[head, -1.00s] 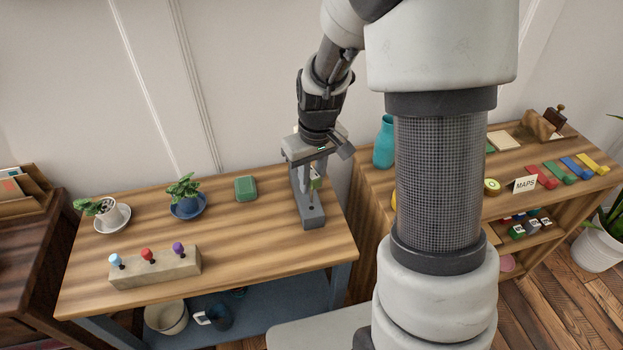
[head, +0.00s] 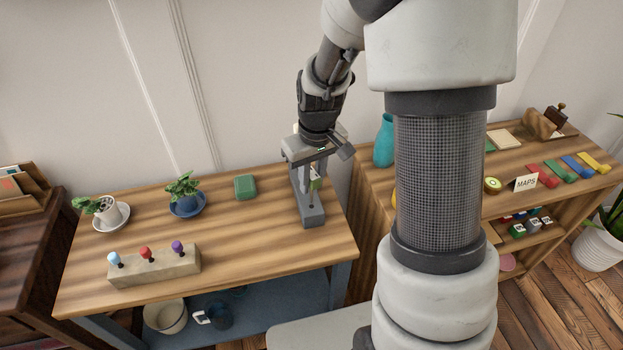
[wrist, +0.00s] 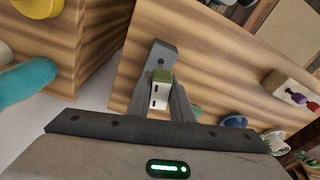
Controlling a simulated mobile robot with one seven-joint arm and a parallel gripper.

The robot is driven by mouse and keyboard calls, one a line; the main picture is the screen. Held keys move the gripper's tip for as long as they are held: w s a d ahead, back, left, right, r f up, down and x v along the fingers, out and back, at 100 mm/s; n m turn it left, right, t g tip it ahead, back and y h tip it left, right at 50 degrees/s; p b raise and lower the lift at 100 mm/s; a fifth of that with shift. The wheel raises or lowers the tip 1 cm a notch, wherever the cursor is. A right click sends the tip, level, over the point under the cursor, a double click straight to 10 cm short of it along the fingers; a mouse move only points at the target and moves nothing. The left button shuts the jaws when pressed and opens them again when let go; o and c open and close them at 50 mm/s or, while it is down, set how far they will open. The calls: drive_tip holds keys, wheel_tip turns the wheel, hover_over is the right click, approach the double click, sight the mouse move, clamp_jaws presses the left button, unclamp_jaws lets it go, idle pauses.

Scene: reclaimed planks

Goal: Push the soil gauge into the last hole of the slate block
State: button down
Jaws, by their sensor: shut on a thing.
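The slate block (head: 313,217) is a long dark grey block near the right end of the left table; its near end shows a small dark hole. It also shows in the wrist view (wrist: 163,52), beyond the fingertips. My gripper (head: 314,177) points down over the block, and its fingers (wrist: 161,88) are shut on the soil gauge. The gauge (wrist: 160,94) has a green top and a white body with dark marks; a bit of its green shows in the head view (head: 315,184). Its lower end is hidden, so I cannot tell whether it is in a hole.
A green box (head: 245,187), a plant on a blue saucer (head: 187,207), a tipped potted plant (head: 108,214) and a pale block (head: 154,268) with blue, red and purple knobs share the table. A teal vase (head: 384,142) stands on the right shelf.

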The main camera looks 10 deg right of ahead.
drive_tip(key=shift+f+b, duration=1.95)
drive_tip(key=shift+f, duration=0.8)
drive_tip(key=c, duration=1.5)
unclamp_jaws()
drive_tip(key=shift+r, duration=0.15)
drive_tip(key=r+p, duration=0.1)
drive_tip(key=r, duration=0.4)
drive_tip(key=s+r+p, duration=0.1)
drive_tip(key=r, duration=0.5)
drive_tip(key=s+r+p, duration=0.1)
drive_tip(key=r+p, duration=0.1)
drive_tip(key=r, duration=0.4)
drive_tip(key=shift+d, duration=0.25)
drive_tip(key=shift+r, duration=0.1)
wheel_tip(320, 180, up, 9)
drive_tip(key=p, duration=0.7)
hover_over(311, 202)
drive_tip(key=s, duration=0.2)
drive_tip(key=shift+w+d, duration=0.15)
drive_tip(key=shift+d, duration=0.2)
